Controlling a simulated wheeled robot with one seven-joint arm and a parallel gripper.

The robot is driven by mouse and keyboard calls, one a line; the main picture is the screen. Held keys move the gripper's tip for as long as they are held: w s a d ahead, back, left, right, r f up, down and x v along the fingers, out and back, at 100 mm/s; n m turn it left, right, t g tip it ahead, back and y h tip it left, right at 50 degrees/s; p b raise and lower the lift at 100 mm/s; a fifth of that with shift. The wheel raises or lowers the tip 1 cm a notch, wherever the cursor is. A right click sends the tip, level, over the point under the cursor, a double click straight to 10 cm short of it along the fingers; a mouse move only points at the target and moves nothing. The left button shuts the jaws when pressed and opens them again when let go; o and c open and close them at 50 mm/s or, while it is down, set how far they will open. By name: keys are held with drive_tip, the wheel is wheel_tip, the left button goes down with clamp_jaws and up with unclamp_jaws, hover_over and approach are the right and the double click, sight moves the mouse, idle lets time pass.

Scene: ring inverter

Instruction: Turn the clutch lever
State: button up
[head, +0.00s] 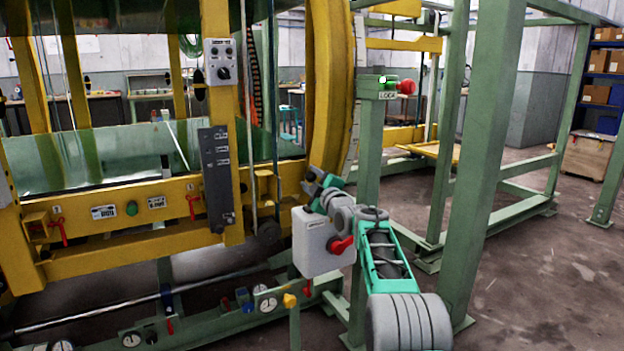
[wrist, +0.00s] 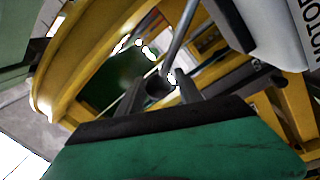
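My gripper (head: 318,180) is raised beside the yellow ring in the head view, just above the grey box. Its fingers stand apart in the wrist view (wrist: 160,88). There a thin grey rod (wrist: 181,35) runs down from the top edge to a dark rounded end (wrist: 157,86) seen between the fingertips. This may be the clutch lever; no readable label confirms it. I cannot tell whether the fingers touch it. In the head view I cannot single out the clutch lever with certainty.
The grey box (head: 314,243) with a red knob (head: 341,245) is close below my gripper. The yellow ring (head: 330,90) stands just behind it. A green post (head: 370,145) carries a red button (head: 406,87). A dark control panel (head: 214,170) is at left. Floor is open at right.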

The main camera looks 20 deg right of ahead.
drive_tip(key=shift+o, duration=0.8)
drive_tip(key=shift+r, duration=0.1)
drive_tip(key=shift+s, duration=0.15)
drive_tip(key=s, duration=0.4)
drive_tip(key=s+d, duration=0.1)
drive_tip(key=s, duration=0.1)
drive_tip(key=shift+s+f+p, duration=0.2)
drive_tip(key=shift+f+p, duration=0.1)
drive_tip(key=shift+p, duration=0.1)
drive_tip(key=shift+s+f, duration=0.2)
drive_tip(key=shift+s, duration=0.3)
